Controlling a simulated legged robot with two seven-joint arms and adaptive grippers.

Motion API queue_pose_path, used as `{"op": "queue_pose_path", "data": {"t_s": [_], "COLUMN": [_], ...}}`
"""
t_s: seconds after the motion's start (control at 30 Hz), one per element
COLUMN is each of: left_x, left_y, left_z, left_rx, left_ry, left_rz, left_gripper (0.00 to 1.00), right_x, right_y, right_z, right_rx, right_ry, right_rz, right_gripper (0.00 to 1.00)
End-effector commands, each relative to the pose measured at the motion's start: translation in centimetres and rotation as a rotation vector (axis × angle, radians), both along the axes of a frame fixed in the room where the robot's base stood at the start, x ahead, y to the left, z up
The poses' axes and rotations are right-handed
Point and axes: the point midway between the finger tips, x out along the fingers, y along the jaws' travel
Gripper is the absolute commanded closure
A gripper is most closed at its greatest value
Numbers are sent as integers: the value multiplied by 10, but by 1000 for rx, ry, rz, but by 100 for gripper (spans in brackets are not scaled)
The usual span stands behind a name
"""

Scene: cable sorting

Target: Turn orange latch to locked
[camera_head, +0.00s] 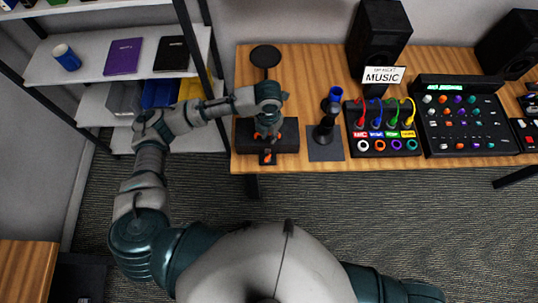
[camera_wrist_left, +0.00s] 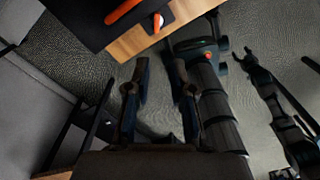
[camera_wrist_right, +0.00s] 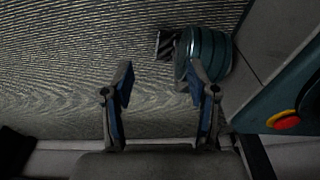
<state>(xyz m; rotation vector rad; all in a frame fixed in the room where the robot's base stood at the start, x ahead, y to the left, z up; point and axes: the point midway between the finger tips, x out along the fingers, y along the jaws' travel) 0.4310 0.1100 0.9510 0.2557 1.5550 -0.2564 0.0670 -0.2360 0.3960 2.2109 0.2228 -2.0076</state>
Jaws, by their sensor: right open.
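A black box (camera_head: 288,143) sits at the left end of the wooden table. An orange latch handle (camera_wrist_left: 123,11) shows on a black surface at the top of the left wrist view, slanted, with a small orange-and-white round mark (camera_wrist_left: 158,22) beside it. In the head view, bits of orange show around my left gripper (camera_head: 267,134), which is over the box and hides much of it. In the left wrist view my left gripper (camera_wrist_left: 160,70) has its fingers apart, with nothing between them; the handle lies beyond the tips. My right gripper (camera_wrist_right: 160,75) is open and empty above the floor.
A black stand with a blue-topped cylinder (camera_head: 329,115) stands right of the box. Farther right are a cable panel (camera_head: 383,146) with coloured cables, a mixer (camera_head: 465,125), a MUSIC sign (camera_head: 384,76) and speakers (camera_head: 377,35). A shelf (camera_head: 90,65) stands left of the table.

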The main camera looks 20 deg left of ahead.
Motion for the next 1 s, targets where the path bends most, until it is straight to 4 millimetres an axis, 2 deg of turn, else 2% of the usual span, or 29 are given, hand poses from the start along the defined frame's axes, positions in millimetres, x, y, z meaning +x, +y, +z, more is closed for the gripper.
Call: {"op": "queue_pose_path", "data": {"t_s": [0.13, 0.23, 0.7, 0.83, 1.0], "left_x": [1, 0, 0, 0, 1], "left_y": [3, 2, 2, 2, 2], "left_z": [-9, -26, -135, -156, -170], "left_rx": [6, 8, 6, 7, 6], "left_ry": [6, 8, 5, 4, 1], "left_rz": [-18, -17, -15, -16, -16], "left_gripper": [77, 77, 77, 77, 77], "right_x": [3, 6, 32, 38, 43], "right_y": [1, 2, 6, 8, 9], "right_z": [0, 0, 7, 10, 12], "right_rx": [1, 2, 5, 5, 5], "right_ry": [-2, -3, -14, -16, -20], "right_rz": [-1, -1, -5, -6, -7], "right_gripper": [41, 41, 41, 41, 41]}}
